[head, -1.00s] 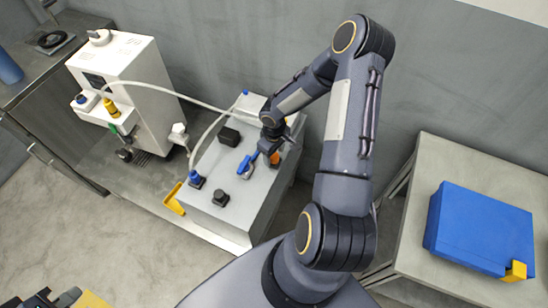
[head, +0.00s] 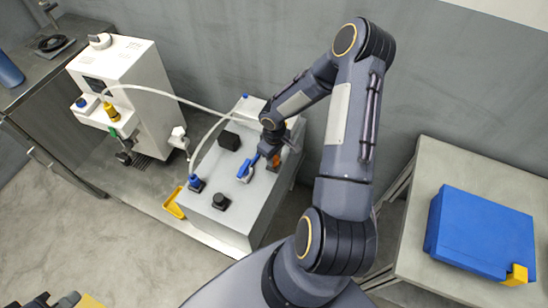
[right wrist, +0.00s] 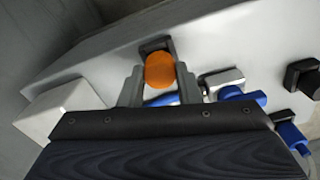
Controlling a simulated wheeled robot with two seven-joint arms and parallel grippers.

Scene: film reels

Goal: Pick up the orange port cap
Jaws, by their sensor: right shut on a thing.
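The orange port cap (right wrist: 159,70) sits between the two fingers of my right gripper (right wrist: 160,82) in the right wrist view, at the edge of the grey-white machine top. The right gripper is shut on it. In the head view the right gripper (head: 270,152) points down at the machine's right side, and only a bit of the orange cap (head: 274,162) shows below it. The cap still appears at its black port mount; I cannot tell whether it is free of it. My left gripper (head: 52,301) is partly in view at the bottom left corner; its jaws are unclear.
A blue-handled valve (head: 246,168) stands close beside the right gripper on the machine top (head: 208,168). Black fittings (head: 221,200) and a blue hose connector (head: 196,184) are further left.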

